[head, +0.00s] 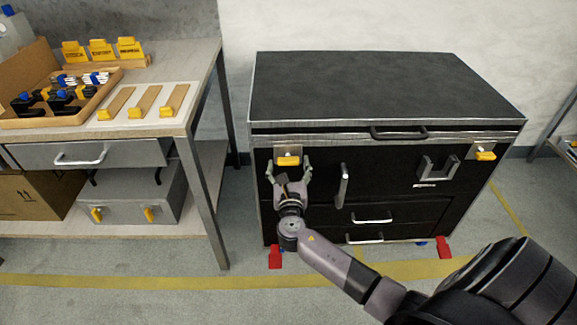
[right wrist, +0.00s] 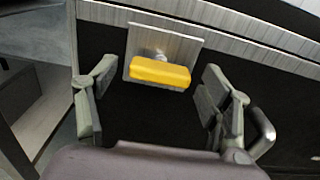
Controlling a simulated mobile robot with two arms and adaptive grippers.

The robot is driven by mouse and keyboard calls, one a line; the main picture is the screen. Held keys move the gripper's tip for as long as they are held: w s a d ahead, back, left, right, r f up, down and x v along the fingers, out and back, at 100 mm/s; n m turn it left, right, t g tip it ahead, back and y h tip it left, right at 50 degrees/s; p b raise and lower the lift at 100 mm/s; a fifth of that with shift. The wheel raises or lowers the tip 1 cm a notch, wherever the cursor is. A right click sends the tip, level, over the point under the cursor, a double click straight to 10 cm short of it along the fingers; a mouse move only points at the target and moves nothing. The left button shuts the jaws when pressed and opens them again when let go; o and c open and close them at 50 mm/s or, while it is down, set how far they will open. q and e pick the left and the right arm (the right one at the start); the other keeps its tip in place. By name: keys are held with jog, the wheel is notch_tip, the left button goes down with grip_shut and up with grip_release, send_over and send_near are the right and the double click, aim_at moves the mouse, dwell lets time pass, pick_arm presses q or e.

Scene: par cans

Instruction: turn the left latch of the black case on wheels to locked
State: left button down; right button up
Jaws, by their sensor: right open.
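The black case on wheels (head: 380,90) stands at centre right with its lid down. Its left latch (head: 288,160) is a yellow handle on a metal plate at the upper left of the front; the handle lies level. In the right wrist view the left latch (right wrist: 160,72) is at upper middle, between my open fingers and beyond their tips. My right gripper (head: 291,172) is open and empty just in front of the latch, its fingers on either side; it also shows in the right wrist view (right wrist: 155,100). I see no contact. My left gripper is not in view.
The right latch (head: 485,153) is yellow too. A vertical handle (head: 343,185) and drawer handles are on the case front, right of my gripper. A workbench (head: 150,130) with trays stands at left. Red wheel parts (head: 275,257) show at the floor.

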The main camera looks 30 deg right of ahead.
jog(key=shift+w+d, duration=0.25)
jog(key=shift+w, duration=0.05)
jog(key=shift+c, duration=0.3)
jog(key=c, duration=1.1)
